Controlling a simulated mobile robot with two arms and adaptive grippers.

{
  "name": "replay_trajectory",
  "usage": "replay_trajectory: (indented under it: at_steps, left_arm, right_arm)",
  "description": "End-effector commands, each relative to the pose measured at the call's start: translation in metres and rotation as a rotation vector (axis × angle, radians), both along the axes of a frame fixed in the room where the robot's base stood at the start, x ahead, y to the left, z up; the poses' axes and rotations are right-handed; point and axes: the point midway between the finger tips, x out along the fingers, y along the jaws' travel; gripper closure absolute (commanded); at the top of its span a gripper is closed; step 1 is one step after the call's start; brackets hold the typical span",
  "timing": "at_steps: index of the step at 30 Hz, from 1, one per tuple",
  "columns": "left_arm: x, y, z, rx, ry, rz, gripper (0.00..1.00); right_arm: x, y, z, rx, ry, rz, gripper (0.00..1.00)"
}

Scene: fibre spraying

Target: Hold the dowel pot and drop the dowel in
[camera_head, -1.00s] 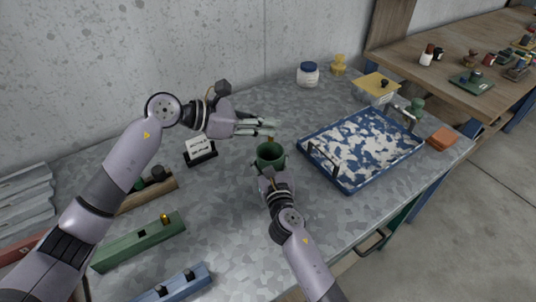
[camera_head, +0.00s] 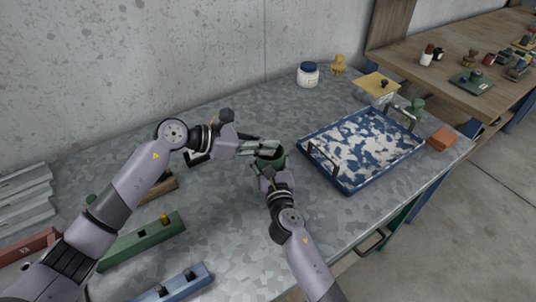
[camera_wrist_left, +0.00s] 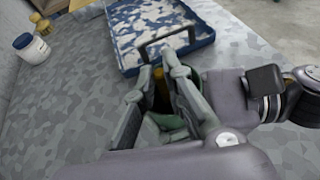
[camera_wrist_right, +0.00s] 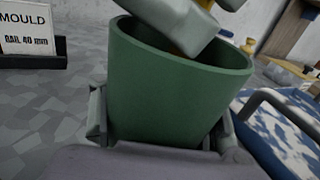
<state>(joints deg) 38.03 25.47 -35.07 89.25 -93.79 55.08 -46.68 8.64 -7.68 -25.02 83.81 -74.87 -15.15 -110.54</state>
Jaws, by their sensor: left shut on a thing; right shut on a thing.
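The green dowel pot (camera_head: 270,162) stands upright, with my right gripper (camera_head: 267,180) shut around its near side. It fills the middle of the right wrist view (camera_wrist_right: 175,95). My left gripper (camera_head: 272,148) comes in from the left with its fingertips over the pot's mouth. It is shut on the brass-yellow dowel, a little of which shows between the fingers in the right wrist view (camera_wrist_right: 185,46). In the left wrist view, yellow (camera_wrist_left: 158,73) also shows between the fingers. Most of the dowel is hidden by the fingers and pot rim.
A blue tray (camera_head: 347,186) with handles is close to the right of the pot. A MOULD sign (camera_wrist_right: 27,30) stands to the left, partly behind my left arm. A green block (camera_head: 145,241) and a blue block (camera_head: 181,285) lie front left. A white jar (camera_head: 308,76) is at the back.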

Motion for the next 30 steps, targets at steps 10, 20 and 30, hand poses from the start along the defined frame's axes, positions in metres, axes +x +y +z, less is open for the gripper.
replay_trajectory:
  at_steps: [10, 20, 30]
  left_arm:
    - [0.000, 0.000, 0.000, -0.001, 0.000, 0.000, 0.82]
    - [0.000, 0.000, 0.000, -0.001, 0.000, 0.000, 0.66]
    - [-0.002, 0.010, 0.003, 0.000, -0.001, 0.002, 0.66]
  right_arm:
    - [0.000, 0.000, -0.002, -0.002, 0.003, -0.001, 0.89]
    - [0.000, 0.000, -0.002, -0.002, 0.003, -0.001, 0.89]
    - [0.000, -0.001, -0.002, -0.003, 0.003, -0.001, 0.89]
